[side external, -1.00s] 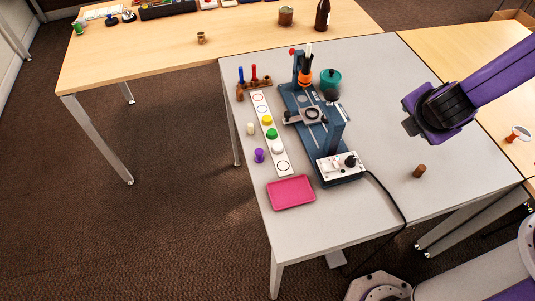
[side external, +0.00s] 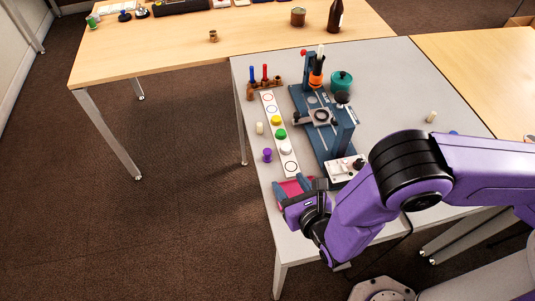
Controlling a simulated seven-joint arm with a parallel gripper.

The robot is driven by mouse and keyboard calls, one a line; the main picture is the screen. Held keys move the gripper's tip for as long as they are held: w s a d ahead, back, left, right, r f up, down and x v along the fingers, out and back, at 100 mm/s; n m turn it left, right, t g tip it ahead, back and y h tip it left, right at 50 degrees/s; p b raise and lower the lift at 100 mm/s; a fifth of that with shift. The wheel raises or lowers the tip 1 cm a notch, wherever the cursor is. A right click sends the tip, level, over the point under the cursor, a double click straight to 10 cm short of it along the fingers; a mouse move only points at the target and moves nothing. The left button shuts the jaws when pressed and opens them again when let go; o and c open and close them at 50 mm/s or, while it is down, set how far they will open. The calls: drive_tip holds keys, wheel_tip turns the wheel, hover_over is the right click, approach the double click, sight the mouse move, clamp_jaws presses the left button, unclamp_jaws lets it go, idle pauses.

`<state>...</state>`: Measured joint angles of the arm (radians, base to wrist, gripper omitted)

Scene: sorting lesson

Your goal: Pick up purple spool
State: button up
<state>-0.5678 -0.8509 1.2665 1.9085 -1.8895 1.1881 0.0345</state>
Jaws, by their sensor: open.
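The purple spool (side external: 267,155) stands on the grey table near its left edge, beside the white strip of coloured discs. My gripper (side external: 292,186) is over the pink tray (side external: 299,187), nearer the camera than the spool and a little right of it. The jaws are open, and I see nothing between them. The gripper is apart from the spool in the picture; its height above the tray is hard to tell. The gripper covers much of the tray.
The white strip (side external: 292,167) with coloured discs lies right of the spool, and a cream spool (side external: 260,128) stands behind it. The blue stand (side external: 335,135) with a white control box (side external: 341,170) is further right. A rack (side external: 263,88) with coloured pegs stands at the back.

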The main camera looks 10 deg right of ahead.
approach(268, 152)
drive_tip(key=x, duration=0.5)
drive_tip(key=shift+w+a, duration=0.1)
drive_tip(key=shift+a, duration=0.1)
drive_tip(key=shift+x, duration=2.55)
drive_tip(key=shift+d, duration=0.15)
clamp_jaws()
